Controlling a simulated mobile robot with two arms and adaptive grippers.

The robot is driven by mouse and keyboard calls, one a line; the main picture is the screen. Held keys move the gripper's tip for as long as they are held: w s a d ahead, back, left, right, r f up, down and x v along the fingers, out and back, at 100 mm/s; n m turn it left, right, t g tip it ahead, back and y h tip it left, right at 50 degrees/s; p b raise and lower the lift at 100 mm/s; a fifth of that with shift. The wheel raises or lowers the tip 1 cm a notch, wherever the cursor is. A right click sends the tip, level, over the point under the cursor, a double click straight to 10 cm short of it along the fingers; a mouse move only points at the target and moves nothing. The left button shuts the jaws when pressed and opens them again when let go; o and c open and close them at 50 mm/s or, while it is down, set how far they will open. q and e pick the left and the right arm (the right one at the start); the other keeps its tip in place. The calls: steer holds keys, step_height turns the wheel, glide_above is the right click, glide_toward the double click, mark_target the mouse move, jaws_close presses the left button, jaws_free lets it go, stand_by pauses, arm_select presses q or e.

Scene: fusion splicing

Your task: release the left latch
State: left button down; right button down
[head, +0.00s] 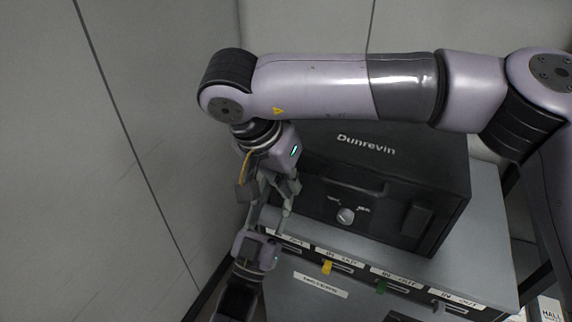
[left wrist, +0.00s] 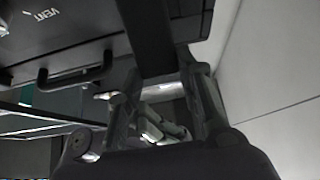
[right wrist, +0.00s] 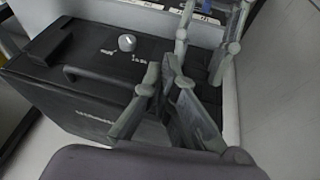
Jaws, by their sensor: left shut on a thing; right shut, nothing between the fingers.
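The dark case (head: 385,155) marked "Dunrevin" stands on a grey cabinet. Its right latch (head: 416,222) shows as a dark block on the front; it also shows in the right wrist view (right wrist: 52,42). The left latch's area is mostly hidden by my grippers in the head view. In the left wrist view a dark bar, apparently the left latch (left wrist: 152,38), runs down between the fingers of my left gripper (left wrist: 165,75), which is shut on it. My right gripper (right wrist: 172,68) is shut and empty, beside the case's left end, close to the left gripper's fingers (right wrist: 205,60).
A round knob (head: 346,215) and a handle (head: 345,180) are on the case front. Labelled slots with coloured tabs (head: 328,267) line the cabinet's front. A grey wall (head: 120,150) stands close on the left, leaving a narrow gap. My right arm spans above the case.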

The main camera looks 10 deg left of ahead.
steer(key=w+a+r+y, duration=0.2)
steer(key=w+a+r, duration=0.15)
steer(key=r, duration=0.25)
steer(key=shift+n+t, duration=0.4)
steer(key=shift+t, duration=0.1)
steer(key=x, duration=0.6)
steer(key=d+x, duration=0.1)
steer(key=x, duration=0.3)
steer(key=shift+w+r, duration=0.1)
steer(key=shift+w, duration=0.15)
